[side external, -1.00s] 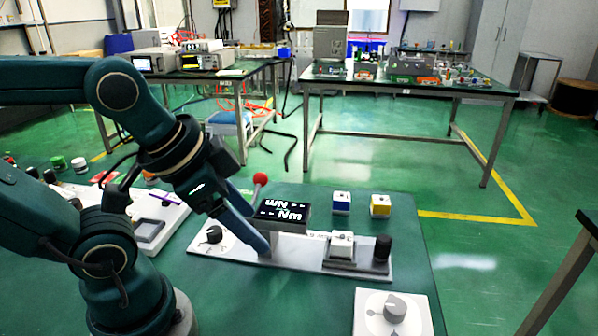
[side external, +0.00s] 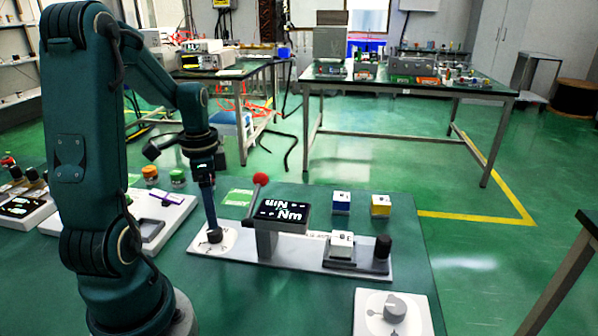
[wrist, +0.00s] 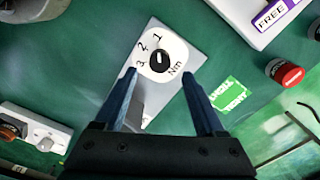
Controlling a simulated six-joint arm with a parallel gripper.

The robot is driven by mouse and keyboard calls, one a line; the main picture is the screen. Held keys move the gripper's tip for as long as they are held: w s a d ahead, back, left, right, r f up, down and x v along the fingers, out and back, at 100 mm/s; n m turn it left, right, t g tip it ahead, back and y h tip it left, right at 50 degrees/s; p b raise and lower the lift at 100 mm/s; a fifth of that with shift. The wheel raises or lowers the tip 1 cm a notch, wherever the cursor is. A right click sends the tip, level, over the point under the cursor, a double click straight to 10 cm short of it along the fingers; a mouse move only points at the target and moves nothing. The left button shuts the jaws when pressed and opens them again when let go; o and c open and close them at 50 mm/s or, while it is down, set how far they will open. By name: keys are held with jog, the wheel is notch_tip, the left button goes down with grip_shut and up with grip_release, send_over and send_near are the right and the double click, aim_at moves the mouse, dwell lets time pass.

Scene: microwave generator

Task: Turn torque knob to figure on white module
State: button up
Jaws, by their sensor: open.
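The black torque knob (wrist: 160,60) sits on a white dial marked 1, 2, 3 and Nm. Its white pointer line runs roughly up and down in the wrist view, with the 1 nearest its upper end. In the side view the knob (side external: 215,236) is at the left end of the grey base plate. My gripper (wrist: 160,74) is open, fingers pointing down, its tips on either side of the knob in the picture; I cannot tell whether they touch it. The white module (side external: 342,240) sits in a grey holder to the right; its figure is too small to read.
A dark display (side external: 281,213) showing Nm and a red-ball lever (side external: 260,179) stand just right of my gripper. Blue (side external: 341,203) and yellow (side external: 381,206) modules stand behind. A black post (side external: 382,248) is beside the holder. Another knob box (side external: 393,311) stands in front.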

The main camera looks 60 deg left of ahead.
aim_at(215, 235)
jog(key=shift+f, duration=2.4)
grip_shut()
